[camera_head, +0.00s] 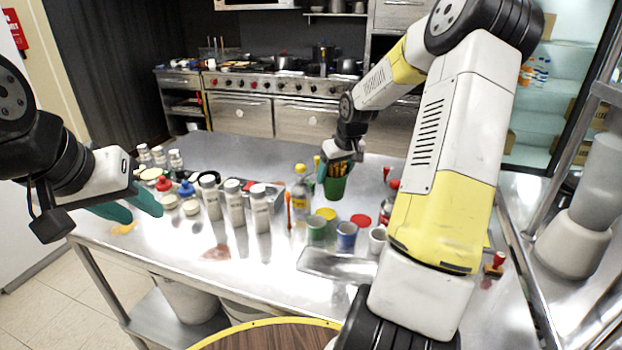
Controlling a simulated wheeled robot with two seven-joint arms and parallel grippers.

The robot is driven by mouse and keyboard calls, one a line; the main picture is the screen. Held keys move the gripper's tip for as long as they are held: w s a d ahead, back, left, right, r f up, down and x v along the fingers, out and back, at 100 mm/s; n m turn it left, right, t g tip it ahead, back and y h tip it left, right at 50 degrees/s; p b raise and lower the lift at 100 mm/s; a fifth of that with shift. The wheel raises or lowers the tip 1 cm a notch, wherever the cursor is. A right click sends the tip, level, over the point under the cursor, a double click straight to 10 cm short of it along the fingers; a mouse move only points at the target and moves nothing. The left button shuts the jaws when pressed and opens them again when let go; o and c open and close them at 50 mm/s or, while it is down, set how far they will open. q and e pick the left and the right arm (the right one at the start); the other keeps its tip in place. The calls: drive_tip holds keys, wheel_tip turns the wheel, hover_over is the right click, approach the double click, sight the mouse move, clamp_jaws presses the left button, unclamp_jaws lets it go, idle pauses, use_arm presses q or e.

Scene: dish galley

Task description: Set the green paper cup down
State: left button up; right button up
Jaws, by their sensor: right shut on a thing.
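The green paper cup (335,188) is upright over the far middle part of the steel table (290,150). Several thin brownish and yellow items show at its mouth. My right gripper (337,170) comes down from above and is shut on the cup near its rim. I cannot tell whether the cup's base touches the table, as bottles and cups stand in front of it. My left gripper (132,203), with teal fingers, is over the table's left edge. Its fingers are apart and nothing is between them.
White bottles (234,203) stand in a row left of the cup. A yellow bottle (301,190), a blue cup (346,236) and a green-and-white cup (316,229) stand nearer me. A metal tray (335,264) lies in front. Clear steel shows behind the bottles.

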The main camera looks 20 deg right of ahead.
sight(334, 185)
wheel_tip(334, 185, down, 4)
drive_tip(key=shift+f, duration=0.25)
drive_tip(key=o, duration=1.4)
